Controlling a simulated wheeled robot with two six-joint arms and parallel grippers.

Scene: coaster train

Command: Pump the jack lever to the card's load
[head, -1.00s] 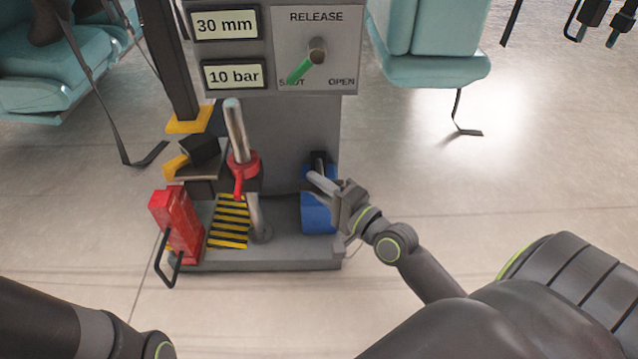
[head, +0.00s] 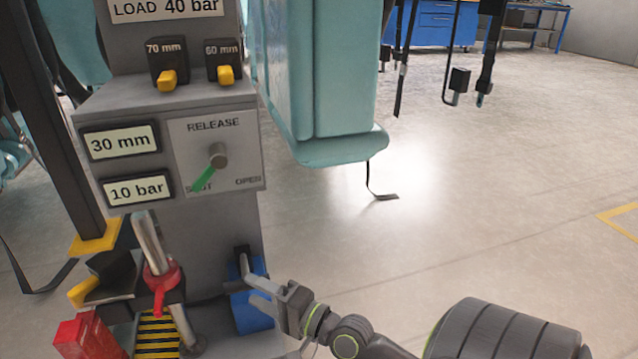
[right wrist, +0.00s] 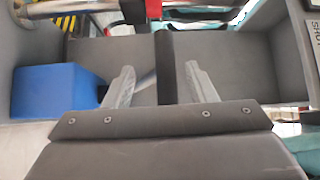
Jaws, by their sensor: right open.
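The load card (head: 165,8) at the top of the console reads LOAD 40 bar. The readouts show 30 mm (head: 122,142) and 10 bar (head: 137,190). The green-tipped release handle (head: 205,178) points to SHUT. My right gripper (head: 254,286) is open in front of a blue block (head: 250,316) low on the console. A dark upright bar (head: 243,260), which looks like the lever, stands there. In the right wrist view the bar (right wrist: 165,62) lies between the two spread fingers (right wrist: 158,85); contact cannot be told. My left gripper is out of view.
Left of the blue block stand a steel tube (head: 148,238) with a red collar (head: 162,280), and a red box (head: 88,338). Two yellow-tabbed switches, 70 mm (head: 167,62) and 60 mm (head: 224,60), sit above.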

